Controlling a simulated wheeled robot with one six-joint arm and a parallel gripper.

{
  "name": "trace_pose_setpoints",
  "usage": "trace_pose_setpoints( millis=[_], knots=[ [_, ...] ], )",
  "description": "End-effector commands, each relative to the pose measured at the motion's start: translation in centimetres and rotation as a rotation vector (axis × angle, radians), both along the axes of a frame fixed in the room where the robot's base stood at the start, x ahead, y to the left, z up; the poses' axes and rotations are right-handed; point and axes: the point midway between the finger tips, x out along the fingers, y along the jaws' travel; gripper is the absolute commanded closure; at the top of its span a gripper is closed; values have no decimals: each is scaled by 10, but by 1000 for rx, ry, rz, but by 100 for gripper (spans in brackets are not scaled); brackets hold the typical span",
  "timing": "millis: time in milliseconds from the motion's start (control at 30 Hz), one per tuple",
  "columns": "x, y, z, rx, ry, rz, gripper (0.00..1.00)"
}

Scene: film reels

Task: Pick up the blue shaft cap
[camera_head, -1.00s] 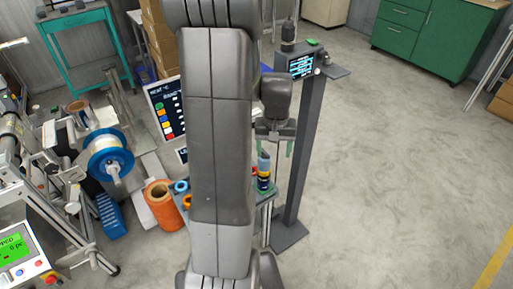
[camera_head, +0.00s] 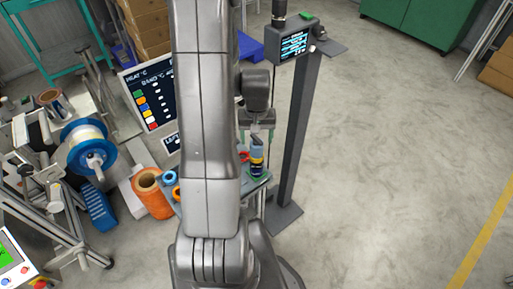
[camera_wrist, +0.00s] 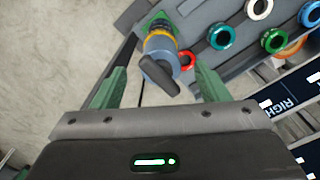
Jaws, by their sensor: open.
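The blue-grey shaft cap (camera_wrist: 160,46) tops an upright stack with yellow, dark and green parts below it. A dark grey bar (camera_wrist: 159,75) sticks out at its top, and I cannot tell whether it belongs to the cap. The cap also shows in the head view (camera_head: 257,149), on a small table. My gripper (camera_wrist: 160,72) is open, with one green finger on each side of the cap's top in the wrist view. The fingers look apart from it. In the head view my gripper (camera_head: 256,131) is just above the stack, partly hidden behind my arm.
Coloured rings, including a teal one (camera_wrist: 222,36) and a red one (camera_wrist: 186,60), lie beside the stack. A dark post with a screen (camera_head: 293,45) stands close behind on the right. An orange roll (camera_head: 152,193) is left of the table. Open floor lies to the right.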

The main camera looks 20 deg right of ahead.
Motion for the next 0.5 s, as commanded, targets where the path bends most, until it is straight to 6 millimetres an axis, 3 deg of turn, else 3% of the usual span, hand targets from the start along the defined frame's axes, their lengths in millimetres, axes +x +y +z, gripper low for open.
trace_pose_setpoints(
  millis=[300, 500],
  knots=[
    [1, 0, -41, 1, 4, 0, 32],
    [1, 0, -47, 0, 0, 0, 32]
  ],
)
